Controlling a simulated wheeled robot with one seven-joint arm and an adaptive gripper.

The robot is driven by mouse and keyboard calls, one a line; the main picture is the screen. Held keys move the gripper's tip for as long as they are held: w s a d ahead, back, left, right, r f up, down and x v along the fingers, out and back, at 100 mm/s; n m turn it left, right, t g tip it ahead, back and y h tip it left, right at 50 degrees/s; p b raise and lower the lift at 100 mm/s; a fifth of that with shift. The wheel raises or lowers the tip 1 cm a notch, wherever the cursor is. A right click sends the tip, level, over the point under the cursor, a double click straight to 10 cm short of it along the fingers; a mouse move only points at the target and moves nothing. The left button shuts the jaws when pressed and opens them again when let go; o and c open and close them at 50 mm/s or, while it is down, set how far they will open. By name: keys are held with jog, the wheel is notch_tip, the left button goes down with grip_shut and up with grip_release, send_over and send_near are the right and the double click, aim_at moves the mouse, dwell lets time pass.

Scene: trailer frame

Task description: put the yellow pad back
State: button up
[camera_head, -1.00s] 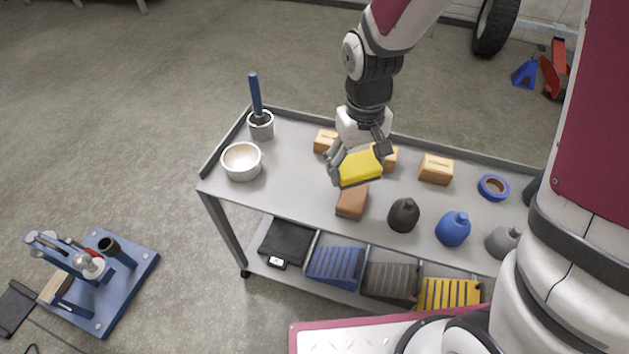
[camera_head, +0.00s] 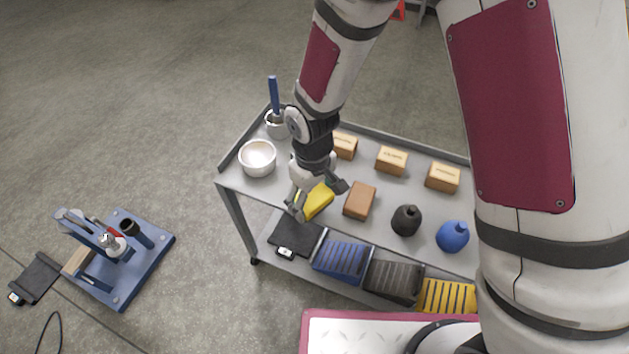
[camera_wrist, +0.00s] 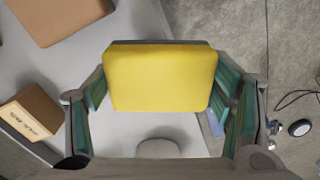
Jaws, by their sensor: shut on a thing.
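The yellow pad (camera_head: 317,202) is held in my gripper (camera_head: 318,206) above the front left part of the cart's top shelf. In the wrist view the yellow pad (camera_wrist: 160,78) spans the space between the two fingers of my gripper (camera_wrist: 160,95), which is shut on it. Its top is plain yellow with a dark edge along the far side. From these frames I cannot tell whether the pad touches the shelf.
The grey cart (camera_head: 235,178) carries a white bowl (camera_head: 258,157), a brown block (camera_head: 360,200), boxes (camera_head: 391,160), a black bottle (camera_head: 406,220) and a blue bottle (camera_head: 453,236). Blue (camera_head: 342,258), grey (camera_head: 394,279) and yellow (camera_head: 447,296) slotted trays sit below. A blue-based stand (camera_head: 125,262) is left.

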jog(key=w, duration=0.7)
jog(key=shift+f+b, duration=0.3)
jog(key=shift+f, duration=0.05)
jog(key=shift+w+f, duration=0.25)
jog(key=shift+f, duration=0.05)
jog(key=shift+f+b, duration=0.4)
jog(key=shift+f, duration=1.05)
jog(key=shift+f, duration=0.15)
jog(key=o, duration=1.2)
